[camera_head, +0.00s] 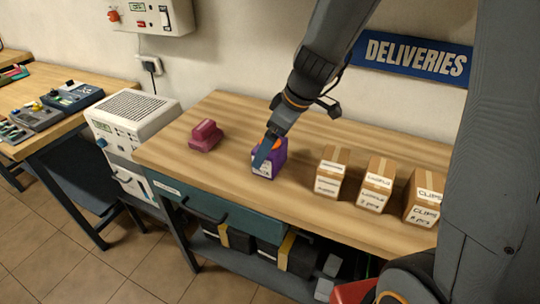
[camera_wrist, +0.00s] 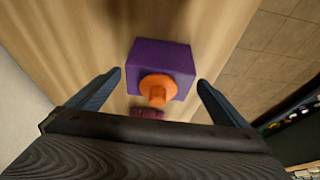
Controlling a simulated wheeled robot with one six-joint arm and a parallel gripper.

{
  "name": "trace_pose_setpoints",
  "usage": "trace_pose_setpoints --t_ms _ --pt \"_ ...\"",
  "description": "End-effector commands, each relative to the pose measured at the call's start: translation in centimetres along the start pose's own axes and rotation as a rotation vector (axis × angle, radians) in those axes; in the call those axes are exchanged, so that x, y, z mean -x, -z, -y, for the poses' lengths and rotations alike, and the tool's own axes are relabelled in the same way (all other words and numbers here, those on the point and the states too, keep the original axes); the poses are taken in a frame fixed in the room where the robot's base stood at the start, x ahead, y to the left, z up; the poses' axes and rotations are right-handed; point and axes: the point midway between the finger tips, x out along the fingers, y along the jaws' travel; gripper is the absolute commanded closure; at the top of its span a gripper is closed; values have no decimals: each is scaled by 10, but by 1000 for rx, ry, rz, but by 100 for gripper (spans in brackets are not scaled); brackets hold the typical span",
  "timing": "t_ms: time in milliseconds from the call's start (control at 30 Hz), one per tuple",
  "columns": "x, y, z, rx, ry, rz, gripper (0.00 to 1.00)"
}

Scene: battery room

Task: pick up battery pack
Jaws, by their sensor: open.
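A purple box with a white label (camera_head: 264,172) and an orange knob on top stands on the wooden table, and it may be the battery pack. In the wrist view the purple box (camera_wrist: 160,57) and its orange knob (camera_wrist: 157,88) lie between and just beyond the fingers. My gripper (camera_head: 262,155) is over the box from above, with one finger across its label side. In the wrist view my gripper (camera_wrist: 161,79) is open, one finger on each side of the box, with gaps. Contact cannot be told. The box's underside is hidden.
A maroon block (camera_head: 205,135) stands left of the box, and partly shows in the wrist view (camera_wrist: 147,112). Cardboard boxes (camera_head: 331,171), (camera_head: 376,184), (camera_head: 424,197) stand to the right on the wooden table (camera_head: 230,120). A white machine (camera_head: 135,125) stands beyond the table's left end.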

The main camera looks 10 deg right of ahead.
Motion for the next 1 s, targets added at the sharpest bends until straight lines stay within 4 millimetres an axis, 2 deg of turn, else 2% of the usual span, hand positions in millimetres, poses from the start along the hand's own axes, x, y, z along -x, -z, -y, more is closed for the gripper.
trace_pose_setpoints --t_ms 433,767,867,1000 --pt "-47 0 -2 -3 1 2 2" --pt "-53 0 -3 -3 -1 0 2" --pt "-53 0 -3 -3 -1 0 15" --pt "-53 0 -3 -3 -1 0 39"
